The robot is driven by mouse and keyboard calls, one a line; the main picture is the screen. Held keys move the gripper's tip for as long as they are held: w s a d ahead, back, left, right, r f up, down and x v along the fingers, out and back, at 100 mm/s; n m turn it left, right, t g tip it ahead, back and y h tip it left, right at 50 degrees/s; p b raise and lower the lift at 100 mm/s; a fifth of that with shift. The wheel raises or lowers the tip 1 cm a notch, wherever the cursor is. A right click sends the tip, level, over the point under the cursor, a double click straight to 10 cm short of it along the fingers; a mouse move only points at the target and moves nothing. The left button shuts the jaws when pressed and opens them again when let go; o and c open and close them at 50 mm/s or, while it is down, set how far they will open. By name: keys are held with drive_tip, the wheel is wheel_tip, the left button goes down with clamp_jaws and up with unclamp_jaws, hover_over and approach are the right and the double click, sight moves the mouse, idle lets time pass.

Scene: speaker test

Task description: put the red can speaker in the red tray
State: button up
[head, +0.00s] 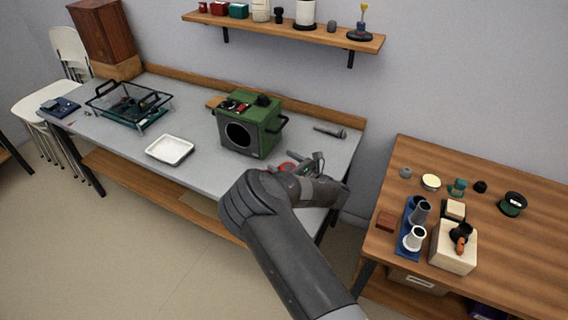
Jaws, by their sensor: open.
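My gripper (312,160) is open over the front right part of the grey workbench (205,103). A small red thing (287,167) shows just left of it, partly hidden by my arm. I cannot tell whether it is the red can speaker or part of a red tray, nor whether the gripper touches it. No red tray can be made out clearly. A white tray (170,149) lies empty on the bench to the left.
A green and black speaker box (250,125) with small items on top stands behind the gripper. A microphone (330,132) lies at the back right. A wire basket (130,105) is at left. A wooden table (480,170) with several small objects stands right.

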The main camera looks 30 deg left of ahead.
drive_tip(key=r+v, duration=0.1)
drive_tip(key=v, duration=1.1)
drive_tip(key=w+d+r+m+t+h, duration=0.7)
drive_tip(key=w+d+r+m+t, duration=0.3)
drive_tip(key=m, duration=0.5)
drive_tip(key=d+r+m+g+h, duration=0.1)
drive_tip(key=d+r+m+h, duration=0.3)
drive_tip(key=d+m, duration=0.4)
drive_tip(key=d+r+m+h, duration=0.3)
drive_tip(key=d+m, duration=0.5)
drive_tip(key=s+d+r+m+g+h, duration=0.1)
drive_tip(key=s+d+r+m+g, duration=0.2)
drive_tip(key=s+m, duration=0.35)
drive_tip(key=s+d+r+m+g+h, duration=0.1)
drive_tip(key=s+d+r+m+h, duration=0.1)
drive_tip(key=s+d+r+m, duration=0.45)
drive_tip(key=s+m+g, duration=0.4)
drive_tip(key=s+m, duration=0.3)
drive_tip(key=s, duration=1.6)
drive_tip(key=shift+s+d+f, duration=0.15)
drive_tip(key=shift+s+d, duration=0.1)
drive_tip(key=shift+d, duration=0.15)
